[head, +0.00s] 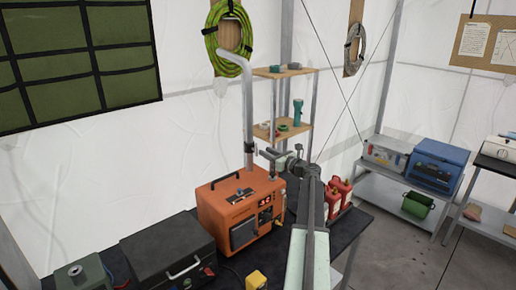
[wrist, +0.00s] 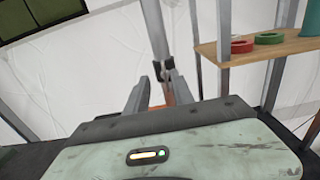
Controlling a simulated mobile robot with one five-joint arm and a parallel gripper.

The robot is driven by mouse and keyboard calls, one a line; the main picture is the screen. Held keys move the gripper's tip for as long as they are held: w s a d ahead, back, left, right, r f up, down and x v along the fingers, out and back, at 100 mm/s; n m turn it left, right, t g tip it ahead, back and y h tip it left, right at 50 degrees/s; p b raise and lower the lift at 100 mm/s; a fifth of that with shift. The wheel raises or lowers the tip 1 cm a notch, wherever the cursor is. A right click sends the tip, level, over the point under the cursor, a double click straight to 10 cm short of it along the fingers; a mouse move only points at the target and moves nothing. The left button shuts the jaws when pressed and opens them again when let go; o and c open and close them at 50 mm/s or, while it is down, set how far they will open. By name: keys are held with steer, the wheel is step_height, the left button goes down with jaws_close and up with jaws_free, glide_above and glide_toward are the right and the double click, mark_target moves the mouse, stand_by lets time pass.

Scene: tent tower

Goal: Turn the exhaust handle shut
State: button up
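The grey exhaust pipe (head: 248,105) rises above the orange generator (head: 240,208) and bends over at its top. A small dark fitting (head: 250,147) sits low on the pipe; I cannot tell whether it is the exhaust handle. My gripper (head: 264,153) is just right of this fitting at about its height. In the wrist view my gripper (wrist: 159,77) is open, its two fingers apart with nothing held. The pipe (wrist: 155,30) and its dark fitting (wrist: 163,71) show beyond and between the fingertips, with a bit of orange below. Contact cannot be told.
A black case (head: 165,252) and a green device (head: 88,272) stand left of the generator. Red canisters (head: 338,194) stand to the right of my arm. A wooden shelf (head: 293,134) stands behind, and a yellow item (head: 256,280) is in front.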

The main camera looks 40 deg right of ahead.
mark_target(257, 147)
steer(key=w+d, duration=0.1)
steer(key=w, duration=0.5)
steer(key=shift+w, duration=0.4)
jaws_close()
steer(key=shift+s+a+f, duration=0.1)
steer(key=shift+s+a, duration=0.05)
steer(key=shift+a, duration=0.1)
steer(key=shift+d, duration=0.2)
